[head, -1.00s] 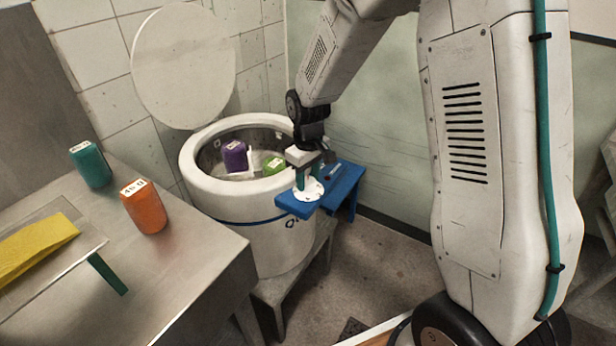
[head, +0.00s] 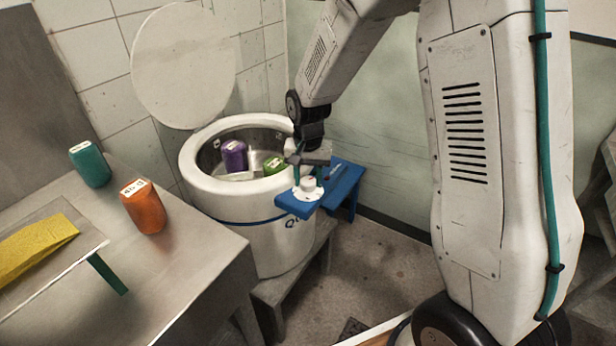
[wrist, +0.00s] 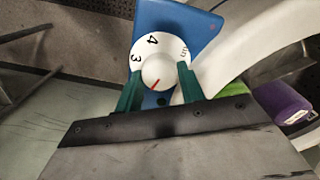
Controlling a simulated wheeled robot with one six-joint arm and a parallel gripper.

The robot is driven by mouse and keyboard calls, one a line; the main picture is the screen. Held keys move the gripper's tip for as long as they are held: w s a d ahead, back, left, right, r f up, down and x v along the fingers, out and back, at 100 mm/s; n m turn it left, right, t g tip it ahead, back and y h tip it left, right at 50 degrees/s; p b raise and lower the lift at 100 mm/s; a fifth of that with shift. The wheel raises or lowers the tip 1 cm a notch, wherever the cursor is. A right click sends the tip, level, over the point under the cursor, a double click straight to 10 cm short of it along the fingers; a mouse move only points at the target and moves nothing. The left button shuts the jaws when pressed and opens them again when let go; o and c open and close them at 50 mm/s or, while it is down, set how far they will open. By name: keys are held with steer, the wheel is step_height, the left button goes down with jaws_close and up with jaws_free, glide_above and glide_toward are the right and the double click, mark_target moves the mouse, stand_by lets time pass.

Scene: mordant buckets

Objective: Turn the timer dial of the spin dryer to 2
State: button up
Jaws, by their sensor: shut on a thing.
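The spin dryer (head: 265,235) is a white round tub with its lid up. Its timer dial (head: 307,190) is a white disc with a raised knob on a blue bracket (head: 340,185) at the tub's right side. In the wrist view the dial (wrist: 174,48) shows 3 at left, 4 at top and 5 at right; its lower part is hidden. A red line on the knob (wrist: 158,68) points down and slightly left; I cannot tell at which number. My gripper (wrist: 160,86) is shut on the knob, with a teal finger on each side.
A purple block (head: 234,157) and a green block (head: 274,165) are inside the tub. A metal table (head: 190,250) at left holds a teal block (head: 90,164), an orange block (head: 144,206) and a yellow cloth (head: 35,248).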

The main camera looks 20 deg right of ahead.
mark_target(308, 181)
steer(key=shift+m, duration=1.1)
steer(key=o, duration=1)
steer(key=shift+c, duration=0.2)
steer(key=shift+r, duration=0.1)
step_height(308, 181, up, 8)
steer(key=shift+a+f, duration=0.1)
steer(key=shift+f, duration=0.05)
